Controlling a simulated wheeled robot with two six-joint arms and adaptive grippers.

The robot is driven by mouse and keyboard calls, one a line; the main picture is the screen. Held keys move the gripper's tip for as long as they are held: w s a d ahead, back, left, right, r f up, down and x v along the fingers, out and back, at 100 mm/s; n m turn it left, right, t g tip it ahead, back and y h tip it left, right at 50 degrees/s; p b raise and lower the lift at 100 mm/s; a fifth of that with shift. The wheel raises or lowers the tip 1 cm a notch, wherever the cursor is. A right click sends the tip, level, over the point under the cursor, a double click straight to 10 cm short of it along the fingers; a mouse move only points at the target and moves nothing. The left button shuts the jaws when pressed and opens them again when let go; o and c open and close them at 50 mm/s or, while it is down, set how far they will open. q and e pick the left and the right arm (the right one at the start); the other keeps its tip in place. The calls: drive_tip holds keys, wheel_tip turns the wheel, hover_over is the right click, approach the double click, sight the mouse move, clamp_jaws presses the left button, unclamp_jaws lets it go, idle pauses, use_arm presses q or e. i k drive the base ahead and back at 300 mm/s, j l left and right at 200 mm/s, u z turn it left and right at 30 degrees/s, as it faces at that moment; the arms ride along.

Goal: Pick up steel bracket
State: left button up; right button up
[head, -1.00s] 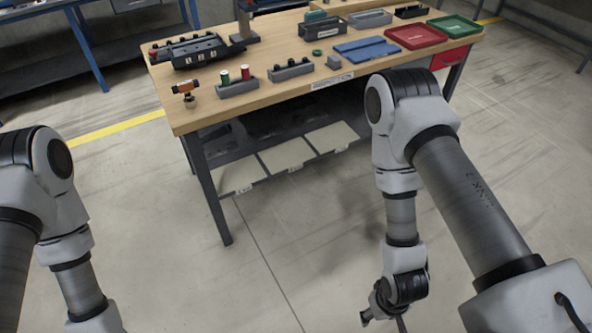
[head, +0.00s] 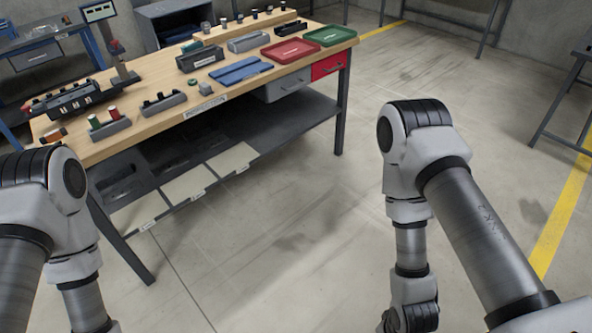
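I cannot make out a steel bracket for certain. A small grey block (head: 205,88) lies near the front edge of the wooden workbench (head: 150,125), but I cannot tell what it is. My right arm hangs over the floor, away from the bench. Only a small part of my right gripper (head: 386,322) shows at the bottom edge, and its fingers are cut off. My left arm comes in at the left, and its gripper is out of the picture.
The bench holds a red tray (head: 290,50), a green tray (head: 329,36), blue flat pieces (head: 241,72), a dark holder (head: 201,59) and a rack with red and green spools (head: 109,124).

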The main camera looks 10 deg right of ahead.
sight(63, 99)
drive_tip(key=i+j+u, duration=0.1)
drive_tip(key=i+j, duration=0.15)
drive_tip(key=i, duration=0.15)
drive_tip(key=i+j+u, duration=0.1)
drive_tip(key=i+j, duration=0.15)
drive_tip(key=i, duration=0.15)
